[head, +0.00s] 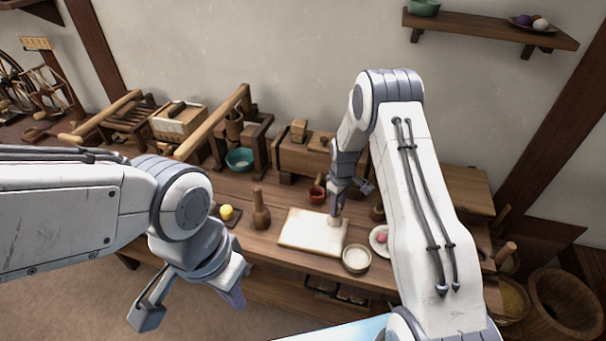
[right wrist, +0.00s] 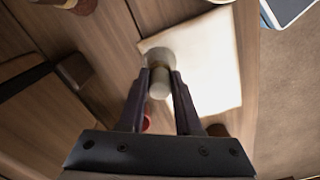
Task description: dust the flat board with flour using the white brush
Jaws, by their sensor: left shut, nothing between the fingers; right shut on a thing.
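The flat pale board (head: 305,232) lies on the wooden bench. My right gripper (head: 338,192) is over its right part, shut on the white brush (head: 335,217), which points down at the board. In the right wrist view the brush (right wrist: 159,82) sits between the fingertips with its head over the edge part of the board (right wrist: 210,75). I cannot tell whether the bristles touch it. A white bowl with pale flour (head: 357,258) stands just right of the board's near corner. My left gripper (head: 233,296) is shut and empty, in front of the bench at the left.
A wooden bottle-shaped object (head: 260,213) and a dark tray with a yellow item (head: 227,212) stand left of the board. A red bowl (head: 317,193) is behind it, and a plate with a pink item (head: 377,240) is at its right. Wooden machines line the back.

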